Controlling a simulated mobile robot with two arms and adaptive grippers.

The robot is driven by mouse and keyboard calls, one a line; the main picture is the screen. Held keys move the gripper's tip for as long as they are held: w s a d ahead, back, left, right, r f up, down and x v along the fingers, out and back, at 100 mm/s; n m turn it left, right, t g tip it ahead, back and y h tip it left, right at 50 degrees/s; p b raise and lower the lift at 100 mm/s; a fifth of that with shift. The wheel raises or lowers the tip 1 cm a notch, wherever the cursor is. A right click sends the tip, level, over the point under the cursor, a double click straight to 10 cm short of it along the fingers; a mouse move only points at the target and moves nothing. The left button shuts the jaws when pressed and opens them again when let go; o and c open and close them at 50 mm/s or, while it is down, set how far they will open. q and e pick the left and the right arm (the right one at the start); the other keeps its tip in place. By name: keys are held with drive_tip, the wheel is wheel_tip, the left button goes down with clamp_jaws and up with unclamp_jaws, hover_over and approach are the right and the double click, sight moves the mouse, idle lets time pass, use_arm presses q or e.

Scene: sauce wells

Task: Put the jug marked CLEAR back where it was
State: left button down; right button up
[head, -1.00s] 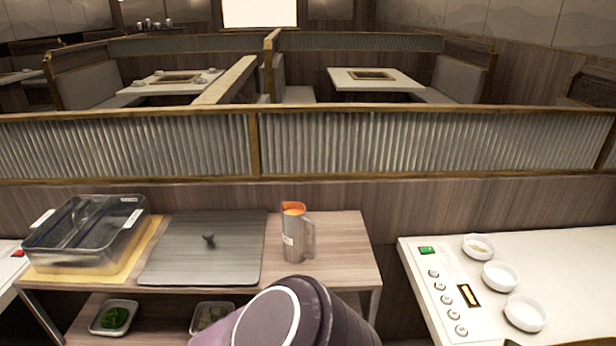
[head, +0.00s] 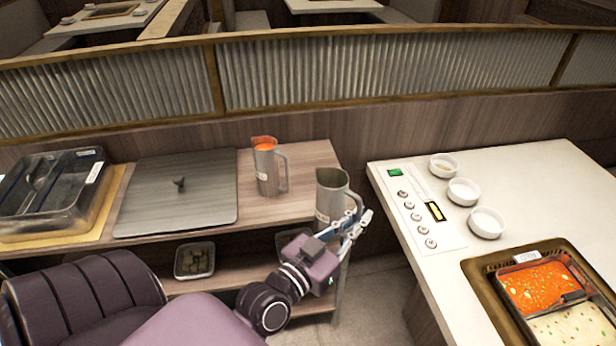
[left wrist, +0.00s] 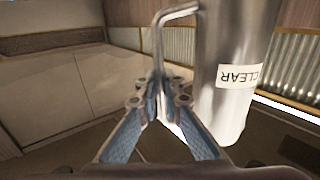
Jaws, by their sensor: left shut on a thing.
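The jug marked CLEAR (head: 331,196) is a metal jug. Its label reads CLEAR, upside down, in the left wrist view (left wrist: 238,77). My left gripper (head: 354,222) is shut on the jug's handle, which shows between the fingers (left wrist: 160,98) in the left wrist view. The jug is roughly upright, at the front right corner of the wooden side table (head: 300,163); I cannot tell whether it touches the table. A second metal jug (head: 268,172) with orange-red contents stands on the table, behind and left of it. My right gripper is not in view.
A grey lid with a knob (head: 180,210) and a clear divided container (head: 50,190) occupy the table's left. At right, a white dining table (head: 520,170) carries several white bowls (head: 462,191) and a sunken two-part pot (head: 560,300). A floor gap separates the tables.

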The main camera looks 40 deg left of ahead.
use_arm(q)
drive_tip(key=w+a+r+n+y+p, duration=0.2)
drive_tip(key=w+a+r, duration=1.2)
drive_tip(key=w+a, duration=0.25)
wheel_tip(320, 180, down, 20)
drive_tip(key=b, duration=0.1)
drive_tip(key=shift+w, duration=0.45)
drive_tip(key=shift+b, duration=0.3)
drive_tip(key=c, duration=2.5)
unclamp_jaws()
drive_tip(key=shift+f, duration=0.15)
drive_tip(key=o, duration=0.4)
